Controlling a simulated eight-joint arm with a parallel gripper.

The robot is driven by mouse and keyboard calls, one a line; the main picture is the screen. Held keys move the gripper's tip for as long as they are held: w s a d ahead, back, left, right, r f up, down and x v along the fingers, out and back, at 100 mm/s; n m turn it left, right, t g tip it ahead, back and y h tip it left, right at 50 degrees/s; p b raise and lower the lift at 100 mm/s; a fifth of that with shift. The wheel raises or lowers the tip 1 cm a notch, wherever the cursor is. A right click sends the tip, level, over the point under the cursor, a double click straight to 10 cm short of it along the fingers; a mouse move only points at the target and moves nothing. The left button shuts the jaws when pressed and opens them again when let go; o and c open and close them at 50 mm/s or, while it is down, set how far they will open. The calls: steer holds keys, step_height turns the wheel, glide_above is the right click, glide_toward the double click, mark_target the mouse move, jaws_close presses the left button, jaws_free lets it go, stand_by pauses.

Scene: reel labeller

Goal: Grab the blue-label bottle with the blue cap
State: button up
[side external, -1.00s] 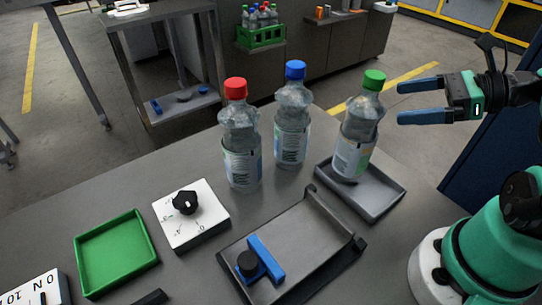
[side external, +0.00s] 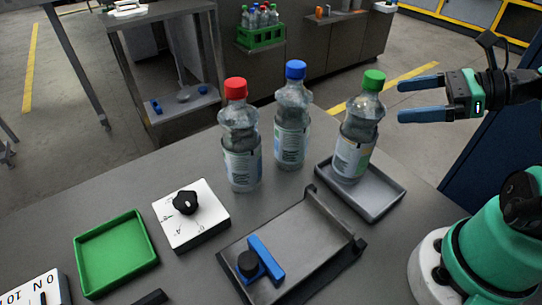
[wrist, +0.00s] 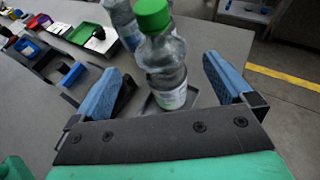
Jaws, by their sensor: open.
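The blue-capped bottle (side external: 292,118) stands upright on the grey table, between the other two bottles in the side view. Its label looks pale with blue and green parts. My gripper (side external: 420,99) is open and empty, above the table's right side and to the right of the green-capped bottle (side external: 358,130). That bottle stands in a grey tray (side external: 388,198). In the wrist view the green-capped bottle (wrist: 163,62) shows beyond and between my open blue fingers (wrist: 170,85). A clear bottle (wrist: 121,22) is partly hidden behind it, with its cap out of frame.
A red-capped bottle (side external: 241,140) stands left of the blue-capped one. A grey fixture with a blue handle (side external: 265,258), a white dial box (side external: 206,226) and a green tray (side external: 113,254) lie nearer the front. A bottle rack (side external: 262,37) is in the background.

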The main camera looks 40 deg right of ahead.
steer(key=w+r+n+g+y, duration=0.1)
steer(key=w+r, duration=0.1)
steer(key=w+a+r+n+g+y, duration=0.1)
steer(key=w+r+n, duration=0.1)
steer(key=w+r+n+g+y, duration=0.1)
steer(key=w+r+n+g, duration=0.1)
steer(key=w+r, duration=0.1)
steer(key=shift+a+r+y, duration=0.1)
steer(key=shift+a+y, duration=0.05)
steer(key=shift+y, duration=0.25)
steer(key=w+a+f+n+g+y, duration=0.1)
steer(key=w+a+n+g, duration=0.15)
steer(key=w, duration=0.25)
steer(key=n+g, duration=0.2)
glide_toward(294, 94)
step_height(294, 94, down, 4)
steer(key=w+a, duration=0.2)
steer(key=a, duration=0.1)
steer(key=shift+m, duration=0.25)
steer(key=x, duration=0.5)
steer(key=shift+w+r, duration=0.2)
steer(key=shift+r, duration=0.05)
